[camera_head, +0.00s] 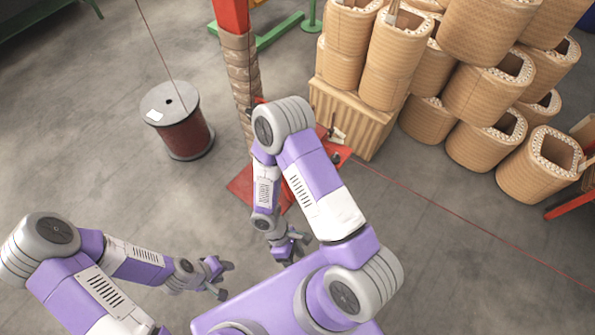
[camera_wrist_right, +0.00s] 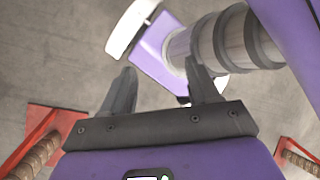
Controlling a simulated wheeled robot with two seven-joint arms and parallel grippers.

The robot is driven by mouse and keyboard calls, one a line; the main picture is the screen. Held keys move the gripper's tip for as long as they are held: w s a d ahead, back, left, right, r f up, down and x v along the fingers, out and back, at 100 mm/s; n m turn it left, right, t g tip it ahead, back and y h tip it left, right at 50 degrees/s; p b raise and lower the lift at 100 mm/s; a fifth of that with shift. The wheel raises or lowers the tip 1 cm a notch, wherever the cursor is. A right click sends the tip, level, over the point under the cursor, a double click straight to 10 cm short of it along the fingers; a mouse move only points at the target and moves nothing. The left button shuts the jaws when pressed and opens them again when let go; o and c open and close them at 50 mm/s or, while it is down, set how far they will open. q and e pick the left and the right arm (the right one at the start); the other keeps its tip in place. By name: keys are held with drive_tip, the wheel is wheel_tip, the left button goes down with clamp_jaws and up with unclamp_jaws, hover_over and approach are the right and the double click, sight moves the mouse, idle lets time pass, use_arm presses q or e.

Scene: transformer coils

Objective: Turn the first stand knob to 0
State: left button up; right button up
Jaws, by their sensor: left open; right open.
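A stand with a red top and a banded column (camera_head: 243,75) rises from a red base plate (camera_head: 243,185), behind my right arm. I cannot make out the stand's knob; my right arm covers part of the stand. My left gripper (camera_head: 222,279) is open and empty above the floor at lower left. My right gripper (camera_head: 298,246) is in front of the base plate, apart from the stand. In the right wrist view its fingers (camera_wrist_right: 160,88) are spread with nothing between them.
A dark red wire spool (camera_head: 187,138) stands on the floor at left, with a wire running up from it. Several tan coils (camera_head: 480,95) are stacked at upper right, some on a ribbed block (camera_head: 370,125).

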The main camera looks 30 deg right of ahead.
drive_tip(key=w+d+n+t+h+b, duration=0.2)
drive_tip(key=w+d+n+h, duration=0.25)
drive_tip(key=d+h, duration=0.25)
drive_tip(key=w+r+n+t+h+b, duration=0.1)
drive_tip(key=w+r+n+t+h, duration=0.3)
drive_tip(key=w+t, duration=0.3)
drive_tip(key=w+r+n+t+h+b, duration=0.1)
drive_tip(key=w+r+n+t+h, duration=0.3)
drive_tip(key=w, duration=0.5)
drive_tip(key=x, duration=0.7)
drive_tip(key=shift+w+r+t, duration=0.2)
drive_tip(key=shift+w+t, duration=0.05)
drive_tip(key=shift+t, duration=0.05)
drive_tip(key=shift+a, duration=0.1)
drive_tip(key=shift+c, duration=0.2)
drive_tip(key=c, duration=1)
